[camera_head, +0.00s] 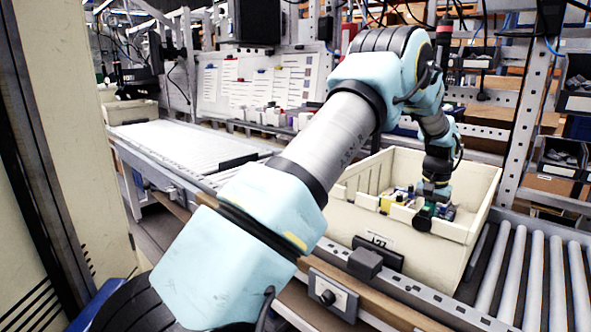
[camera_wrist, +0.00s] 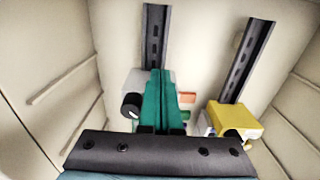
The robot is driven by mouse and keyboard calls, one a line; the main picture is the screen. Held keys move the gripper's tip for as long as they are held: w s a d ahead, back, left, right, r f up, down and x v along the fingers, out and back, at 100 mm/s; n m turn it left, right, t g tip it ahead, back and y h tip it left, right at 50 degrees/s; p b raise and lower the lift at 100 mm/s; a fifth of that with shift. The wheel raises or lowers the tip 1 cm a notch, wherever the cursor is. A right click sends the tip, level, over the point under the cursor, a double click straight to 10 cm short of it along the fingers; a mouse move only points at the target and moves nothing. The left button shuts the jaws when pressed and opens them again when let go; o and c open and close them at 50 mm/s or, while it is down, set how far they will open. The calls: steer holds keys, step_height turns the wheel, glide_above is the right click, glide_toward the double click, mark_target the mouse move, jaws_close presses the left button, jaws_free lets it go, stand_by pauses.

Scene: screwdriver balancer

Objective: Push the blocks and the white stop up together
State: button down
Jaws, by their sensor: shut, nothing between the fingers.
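My gripper (camera_wrist: 160,72) shows in the wrist view as two long green fingers, shut and empty. It reaches down between parts on the left black rail (camera_wrist: 155,38). A pale grey-white piece (camera_wrist: 135,82), perhaps the white stop, sits just left of the fingers, with a black round knob (camera_wrist: 131,105) below it. Small pale and orange block parts (camera_wrist: 187,98) show just right of the fingers; the rest is hidden behind them. A yellow block (camera_wrist: 236,116) sits on the right black rail (camera_wrist: 246,62). Contact cannot be told. In the head view my gripper (camera_head: 425,212) is inside the crate, among the blocks.
The cream crate (camera_head: 440,250) has tall walls around the rails. The upper part of both rails is bare. Rollers (camera_head: 540,275) lie right of the crate, and another conveyor (camera_head: 180,145) runs at the back left. A metal rack (camera_head: 525,130) stands behind.

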steer(key=shift+s+a, duration=0.2)
stand_by(0.5)
steer(key=shift+r, duration=0.15)
steer(key=shift+r+p, duration=0.85)
step_height(320, 180, up, 12)
steer(key=p, duration=0.8)
steer(key=shift+s+a+f, duration=0.2)
steer(key=shift+s+a, duration=0.1)
steer(key=shift+s, duration=0.05)
